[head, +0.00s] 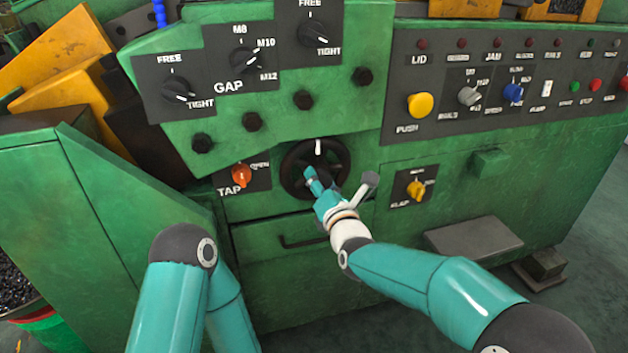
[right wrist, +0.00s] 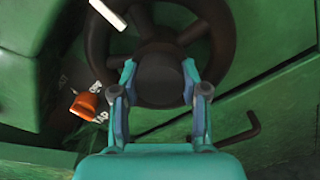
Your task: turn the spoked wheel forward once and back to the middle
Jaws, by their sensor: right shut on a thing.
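The dark spoked wheel (head: 288,172) is on the green machine front, between the orange TAP knob (head: 241,174) and the yellow FLAP knob (head: 416,190). Its white mark (head: 318,147) points straight up in the head view. In the right wrist view the wheel (right wrist: 97,42) fills the upper middle, with the white mark at the upper left. My right gripper (head: 316,180) is at the wheel's middle. In the wrist view its teal fingers (right wrist: 160,88) are shut on the round hub, one on each side. My left gripper is out of view.
A drawer handle (head: 302,241) is just below the wheel. Dark round knobs (head: 303,100) and black dials (head: 246,60) sit above it. A button panel with a yellow PUSH button (head: 420,104) is at the upper right. A grey pedal plate (head: 473,238) juts out at the lower right.

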